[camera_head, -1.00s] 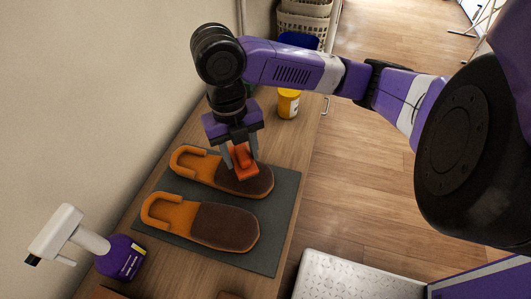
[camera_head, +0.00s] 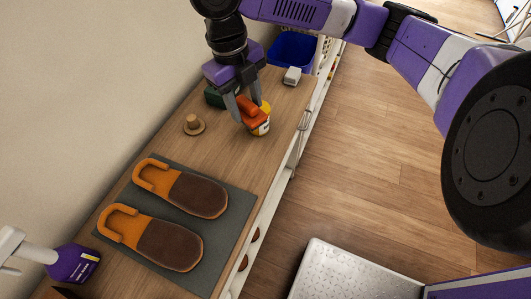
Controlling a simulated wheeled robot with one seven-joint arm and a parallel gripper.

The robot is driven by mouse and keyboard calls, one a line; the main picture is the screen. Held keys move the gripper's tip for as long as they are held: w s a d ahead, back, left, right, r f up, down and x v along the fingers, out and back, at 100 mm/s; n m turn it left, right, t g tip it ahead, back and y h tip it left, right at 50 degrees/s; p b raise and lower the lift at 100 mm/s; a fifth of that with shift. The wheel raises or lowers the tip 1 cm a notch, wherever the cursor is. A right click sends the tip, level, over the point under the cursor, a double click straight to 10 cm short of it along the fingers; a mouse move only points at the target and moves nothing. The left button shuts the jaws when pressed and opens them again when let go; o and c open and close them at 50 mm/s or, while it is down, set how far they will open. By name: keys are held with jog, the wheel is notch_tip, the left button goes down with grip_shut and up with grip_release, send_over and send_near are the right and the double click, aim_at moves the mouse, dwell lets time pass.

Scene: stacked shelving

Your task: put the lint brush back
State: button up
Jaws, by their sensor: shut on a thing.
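The lint brush (camera_head: 247,112), as far as I can tell, is the small orange-red object between my gripper's fingers. My gripper (camera_head: 249,109) is shut on it, pointing down above the wooden top (camera_head: 225,150). The brush overlaps the yellow jar (camera_head: 264,123) in the picture. I cannot tell whether they touch. The fingers and the view from above hide part of the brush.
Two orange and brown slippers (camera_head: 200,195) (camera_head: 168,243) lie on a grey mat (camera_head: 232,228). A wooden knob-shaped item (camera_head: 193,125), a dark green object (camera_head: 214,97), a white block (camera_head: 292,75) and a blue bin (camera_head: 292,48) stand nearby. A purple spray bottle (camera_head: 72,265) is front left.

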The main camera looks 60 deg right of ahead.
notch_tip(320, 180, down, 20)
jog(key=shift+f+p, duration=0.1)
jog(key=shift+p, duration=0.7)
jog(key=shift+f, duration=0.15)
jog(key=o, duration=1.5)
jog(key=shift+c, duration=0.2)
